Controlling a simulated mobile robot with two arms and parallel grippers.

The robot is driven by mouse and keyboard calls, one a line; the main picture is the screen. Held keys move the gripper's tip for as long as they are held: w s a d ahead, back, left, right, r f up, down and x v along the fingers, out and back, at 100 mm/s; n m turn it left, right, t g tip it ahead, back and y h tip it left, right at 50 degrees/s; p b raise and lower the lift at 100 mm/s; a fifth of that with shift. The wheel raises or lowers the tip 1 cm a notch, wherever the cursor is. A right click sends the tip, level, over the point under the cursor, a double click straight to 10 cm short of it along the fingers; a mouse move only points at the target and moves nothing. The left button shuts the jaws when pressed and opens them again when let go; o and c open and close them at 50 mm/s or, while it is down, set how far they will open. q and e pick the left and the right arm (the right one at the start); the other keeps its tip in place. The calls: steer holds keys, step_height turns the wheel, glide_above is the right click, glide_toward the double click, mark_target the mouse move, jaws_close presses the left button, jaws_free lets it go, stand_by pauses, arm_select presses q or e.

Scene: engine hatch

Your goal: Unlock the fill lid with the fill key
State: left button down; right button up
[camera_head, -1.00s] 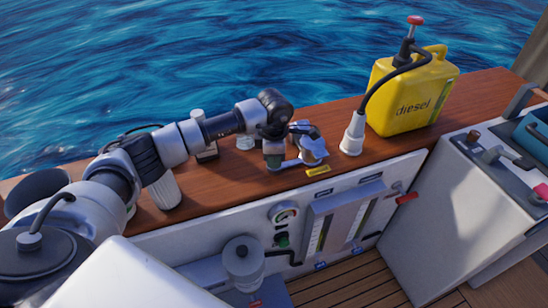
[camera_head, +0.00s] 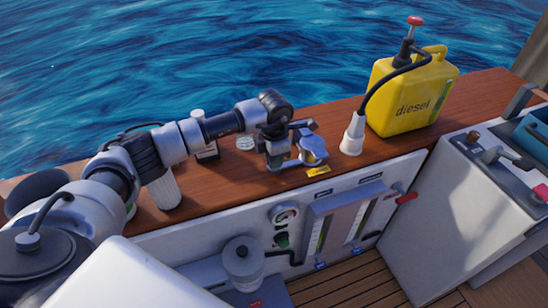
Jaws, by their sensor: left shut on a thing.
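My left gripper (camera_head: 299,147) is over the wooden ledge, just behind a small yellow label (camera_head: 318,171). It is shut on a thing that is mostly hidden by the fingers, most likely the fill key. A round metal piece with a brassy tint, which looks like the fill lid (camera_head: 313,152), shows right at the fingers. I cannot tell whether the key sits in the lid or just above it. My right gripper is not in view.
A yellow diesel can (camera_head: 405,100) with a hose and white nozzle (camera_head: 353,136) stands to the right on the ledge (camera_head: 225,178). A white round cap (camera_head: 245,143) and a ribbed white cylinder (camera_head: 165,188) are to the left. Gauges are on the panel below.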

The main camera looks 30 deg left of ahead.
arm_select(q)
steer(key=shift+r, duration=0.1)
steer(key=c, duration=1.1)
jaws_free()
step_height(320, 180, up, 11)
steer(key=shift+f, duration=0.1)
